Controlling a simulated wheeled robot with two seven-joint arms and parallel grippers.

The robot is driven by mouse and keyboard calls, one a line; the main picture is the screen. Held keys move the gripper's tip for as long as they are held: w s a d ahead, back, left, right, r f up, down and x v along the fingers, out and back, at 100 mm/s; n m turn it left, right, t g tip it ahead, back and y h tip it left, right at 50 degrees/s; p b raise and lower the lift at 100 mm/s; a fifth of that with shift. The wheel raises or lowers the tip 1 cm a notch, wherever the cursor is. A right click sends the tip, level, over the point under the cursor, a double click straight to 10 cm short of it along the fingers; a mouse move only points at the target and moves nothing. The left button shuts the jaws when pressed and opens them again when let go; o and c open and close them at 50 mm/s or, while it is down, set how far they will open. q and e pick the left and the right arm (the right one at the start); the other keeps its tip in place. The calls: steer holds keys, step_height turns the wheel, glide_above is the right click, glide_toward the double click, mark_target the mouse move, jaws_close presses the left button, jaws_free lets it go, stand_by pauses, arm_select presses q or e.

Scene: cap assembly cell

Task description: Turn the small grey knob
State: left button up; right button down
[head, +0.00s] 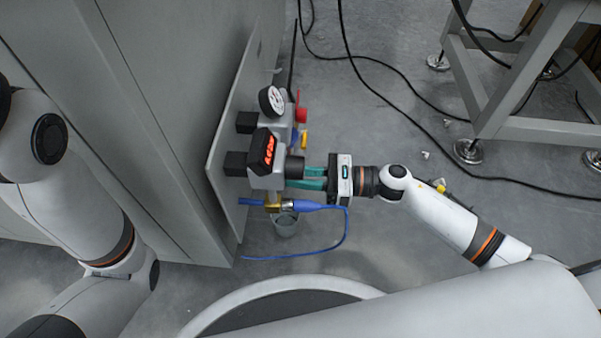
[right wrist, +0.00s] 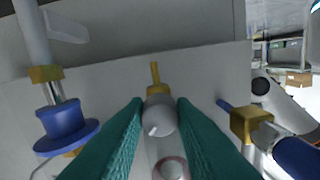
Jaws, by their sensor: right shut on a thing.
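The small grey knob (right wrist: 161,114) is in the middle of the right wrist view, with a short white line on its face. My right gripper (head: 308,180) has teal fingers and reaches the panel's devices from the right in the head view. In the right wrist view its fingertips (right wrist: 162,107) are shut on the grey knob, one on each side. In the head view I cannot clearly make out the knob at the fingertips. My left arm shows at the left of the head view, but its gripper is not in view.
A red digital display (head: 269,150) and a round gauge (head: 272,101) sit on the upright panel (head: 225,130). A blue hose (head: 343,235) hangs close below my right gripper. A metal frame (head: 480,90) stands at the upper right; black cables cross the floor.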

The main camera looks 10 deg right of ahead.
steer(key=c, duration=1.2)
jaws_free()
steer(key=shift+d, duration=0.1)
steer(key=p+v, duration=0.5)
steer(key=v, duration=0.7)
